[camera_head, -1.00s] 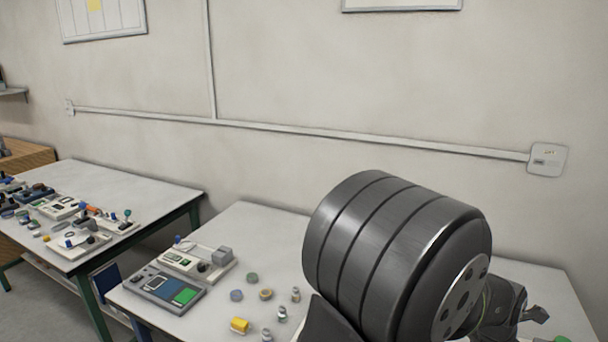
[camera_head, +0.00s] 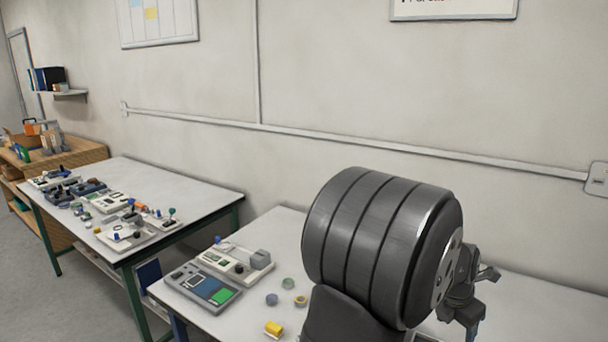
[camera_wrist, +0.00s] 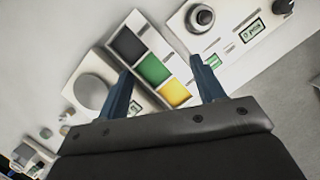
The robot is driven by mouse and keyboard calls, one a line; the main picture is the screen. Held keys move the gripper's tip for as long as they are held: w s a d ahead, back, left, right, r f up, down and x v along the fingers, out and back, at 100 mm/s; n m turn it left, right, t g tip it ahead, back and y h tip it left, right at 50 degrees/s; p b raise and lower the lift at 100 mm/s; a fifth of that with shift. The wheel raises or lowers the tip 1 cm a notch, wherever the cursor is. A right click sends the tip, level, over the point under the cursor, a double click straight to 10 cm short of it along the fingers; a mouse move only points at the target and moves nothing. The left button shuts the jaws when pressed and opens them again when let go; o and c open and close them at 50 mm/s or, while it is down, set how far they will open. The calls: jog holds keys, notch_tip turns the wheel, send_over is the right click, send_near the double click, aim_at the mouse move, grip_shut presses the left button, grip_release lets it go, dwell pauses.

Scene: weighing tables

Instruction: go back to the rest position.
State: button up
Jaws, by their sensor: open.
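My gripper (camera_wrist: 163,78) shows in the wrist view with its two blue fingers spread apart and nothing held between them. Beyond the fingers is a white tray (camera_wrist: 133,18) with a black, a green and a yellow section. I cannot tell the exact gap between the fingertips and the tray. In the head view my large dark arm joint fills the lower right and hides part of the near table (camera_head: 262,232). The fingers cannot be made out there.
On the near table are a blue-grey device with a green panel (camera_head: 203,289), a pale instrument (camera_head: 236,262), a yellow block (camera_head: 273,328) and small round pieces. A second table (camera_head: 187,181) at left holds several devices. A wooden shelf unit (camera_head: 83,152) stands farther left.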

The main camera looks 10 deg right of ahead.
jog(key=w+a+n, duration=0.1)
jog(key=w+a, duration=0.5)
jog(key=w, duration=0.4)
jog(key=shift+f+t, duration=0.25)
jog(key=shift+t, duration=0.05)
